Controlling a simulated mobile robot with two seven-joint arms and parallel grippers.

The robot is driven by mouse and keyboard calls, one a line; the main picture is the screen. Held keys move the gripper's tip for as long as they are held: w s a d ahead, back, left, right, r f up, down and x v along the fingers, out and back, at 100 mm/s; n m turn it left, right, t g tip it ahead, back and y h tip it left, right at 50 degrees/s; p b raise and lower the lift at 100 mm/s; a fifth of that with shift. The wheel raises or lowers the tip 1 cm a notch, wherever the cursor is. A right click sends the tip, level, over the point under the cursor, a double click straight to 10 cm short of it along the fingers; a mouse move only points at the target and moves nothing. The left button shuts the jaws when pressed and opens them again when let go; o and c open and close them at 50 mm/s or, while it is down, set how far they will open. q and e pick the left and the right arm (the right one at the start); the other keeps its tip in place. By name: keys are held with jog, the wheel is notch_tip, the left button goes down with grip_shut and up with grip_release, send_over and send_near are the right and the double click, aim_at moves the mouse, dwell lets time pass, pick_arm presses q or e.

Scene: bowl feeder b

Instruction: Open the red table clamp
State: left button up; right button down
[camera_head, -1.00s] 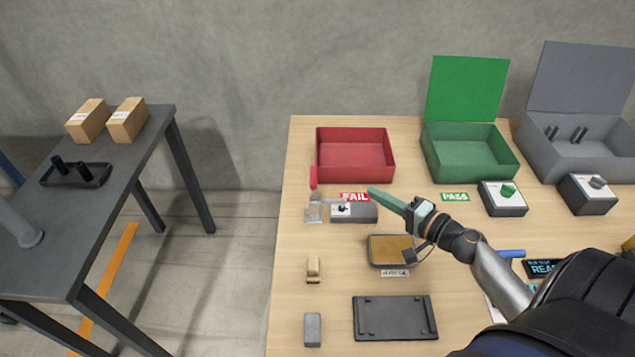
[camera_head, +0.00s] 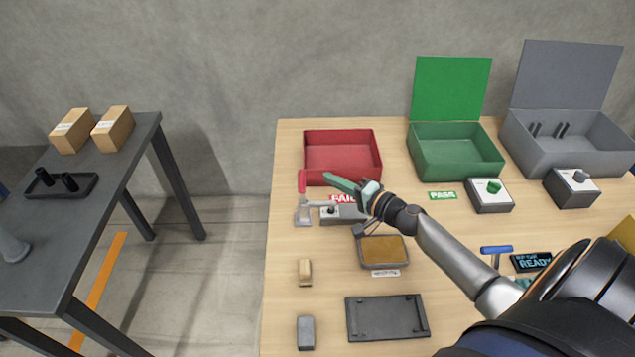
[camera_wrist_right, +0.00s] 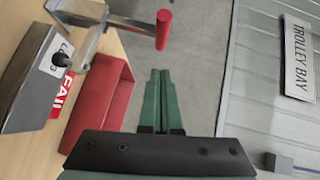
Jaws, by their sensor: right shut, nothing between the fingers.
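The table clamp has an upright red handle (camera_head: 301,182) and a grey metal base (camera_head: 303,215) near the left edge of the wooden table. In the right wrist view its red handle (camera_wrist_right: 163,30) and metal arm (camera_wrist_right: 88,30) show at the top. My right gripper (camera_head: 328,177) is shut and empty. Its green fingers point left, a short way right of the handle and apart from it in the head view. The closed fingers (camera_wrist_right: 158,75) also show in the right wrist view, below the handle. My left gripper is not in view.
A red bin (camera_head: 342,135) stands behind the clamp. A grey switch box (camera_head: 343,214) and a FAIL label sit right beside it, under my arm. A tan-filled tray (camera_head: 384,252) lies nearer. The green bin (camera_head: 455,160) stands farther right.

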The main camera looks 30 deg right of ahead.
jog(key=shift+w+a+f, duration=0.2)
jog(key=shift+w+a, duration=0.35)
jog(key=shift+a, duration=0.35)
jog(key=shift+w+a+f, duration=0.2)
jog(key=shift+w+a, duration=0.3)
jog(key=shift+a, duration=0.35)
jog(key=shift+r+p, duration=0.1)
jog(key=shift+p, duration=0.3)
